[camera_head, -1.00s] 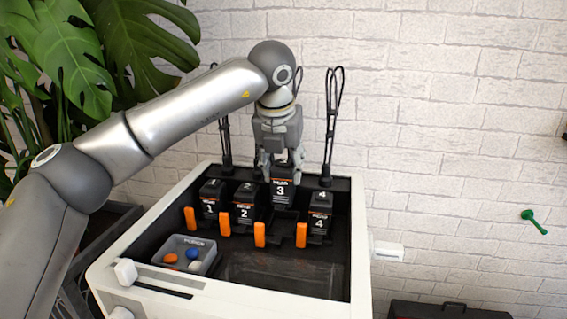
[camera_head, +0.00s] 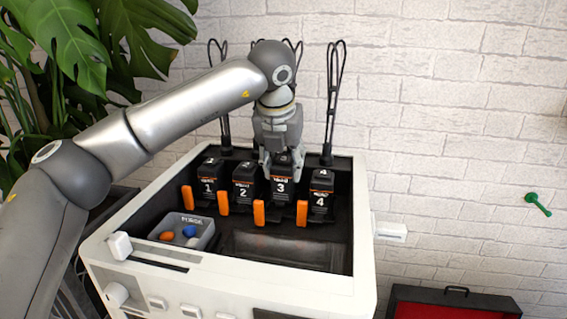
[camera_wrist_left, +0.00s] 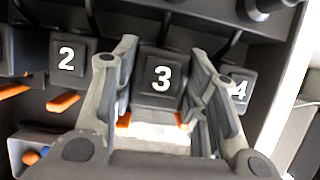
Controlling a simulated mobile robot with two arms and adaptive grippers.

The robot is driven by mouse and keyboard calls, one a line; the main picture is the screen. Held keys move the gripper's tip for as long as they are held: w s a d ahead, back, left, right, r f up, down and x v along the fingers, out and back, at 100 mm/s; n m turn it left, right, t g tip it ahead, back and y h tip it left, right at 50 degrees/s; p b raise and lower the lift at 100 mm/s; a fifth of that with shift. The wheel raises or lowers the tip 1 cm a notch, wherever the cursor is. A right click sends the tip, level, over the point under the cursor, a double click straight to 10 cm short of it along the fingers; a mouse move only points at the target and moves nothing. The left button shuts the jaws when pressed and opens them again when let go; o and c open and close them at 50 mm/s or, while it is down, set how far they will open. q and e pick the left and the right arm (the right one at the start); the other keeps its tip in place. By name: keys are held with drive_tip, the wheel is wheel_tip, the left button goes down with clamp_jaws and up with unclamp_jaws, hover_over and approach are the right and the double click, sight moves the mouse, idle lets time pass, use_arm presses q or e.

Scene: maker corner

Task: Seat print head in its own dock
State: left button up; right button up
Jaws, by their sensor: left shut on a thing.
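The black print head marked 3 (camera_head: 282,190) stands upright in the third place of the dock row, between print head 2 (camera_head: 243,187) and print head 4 (camera_head: 320,200). My left gripper (camera_head: 283,172) comes down from above and is shut on print head 3. In the left wrist view its fingers stand on both sides of the head's numbered top (camera_wrist_left: 161,78). My right gripper is not in view.
Print head 1 (camera_head: 208,186) stands at the row's left end. Orange levers (camera_head: 259,213) stand in front of the heads. A grey bin (camera_head: 205,240) with small coloured pieces sits at the printer's front left. Black cable loops (camera_head: 336,100) rise behind. The white printer rim (camera_head: 362,230) surrounds everything.

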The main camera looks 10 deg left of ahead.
use_arm(q)
drive_tip(key=shift+r, duration=0.1)
idle(0.9)
drive_tip(key=shift+f+b, duration=0.4)
drive_tip(key=shift+b, duration=0.25)
drive_tip(key=shift+f+b, duration=0.65)
idle(0.4)
idle(0.4)
drive_tip(key=o, duration=1.2)
drive_tip(key=shift+o, duration=0.2)
